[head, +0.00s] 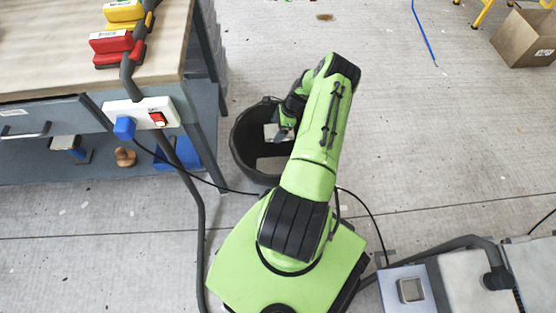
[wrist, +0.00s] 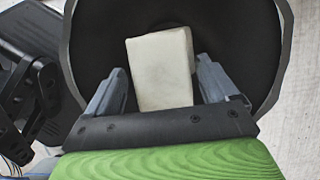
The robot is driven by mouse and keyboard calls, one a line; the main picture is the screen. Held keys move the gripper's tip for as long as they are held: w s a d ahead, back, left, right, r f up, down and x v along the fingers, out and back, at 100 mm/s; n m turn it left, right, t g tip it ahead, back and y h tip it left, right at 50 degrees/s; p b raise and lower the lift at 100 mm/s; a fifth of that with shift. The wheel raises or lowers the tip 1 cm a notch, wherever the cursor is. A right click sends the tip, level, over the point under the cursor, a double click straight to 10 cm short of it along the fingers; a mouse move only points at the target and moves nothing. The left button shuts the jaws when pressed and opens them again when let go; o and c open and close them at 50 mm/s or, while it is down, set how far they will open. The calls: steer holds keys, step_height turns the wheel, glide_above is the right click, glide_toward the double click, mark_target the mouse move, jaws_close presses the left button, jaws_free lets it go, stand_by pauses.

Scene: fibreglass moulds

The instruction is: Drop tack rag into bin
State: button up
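The tack rag (wrist: 160,70) is a pale, off-white block-like pad. In the wrist view it shows between my gripper's two fingers, slightly tilted, with narrow gaps beside it. My gripper (wrist: 161,80) looks open, fingers spread wide. The bin (wrist: 275,75) is dark and round, and its mouth surrounds the rag in that view. In the head view the bin (head: 240,150) stands on the floor beside the bench, with my gripper (head: 277,130) over its mouth. A pale patch of the rag (head: 270,131) shows by the fingers. I cannot tell its height in the bin.
A workbench (head: 60,60) with red and yellow blocks (head: 111,45) stands at left, close to the bin. A grey hose (head: 190,195) and black cables run across the floor. A cardboard box (head: 525,38) is at far right. The middle floor is clear.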

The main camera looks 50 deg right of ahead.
steer(key=shift+o, duration=0.9)
steer(key=p+v, duration=0.5)
steer(key=v, duration=1)
steer(key=shift+d+r, duration=0.15)
steer(key=shift+r, duration=0.15)
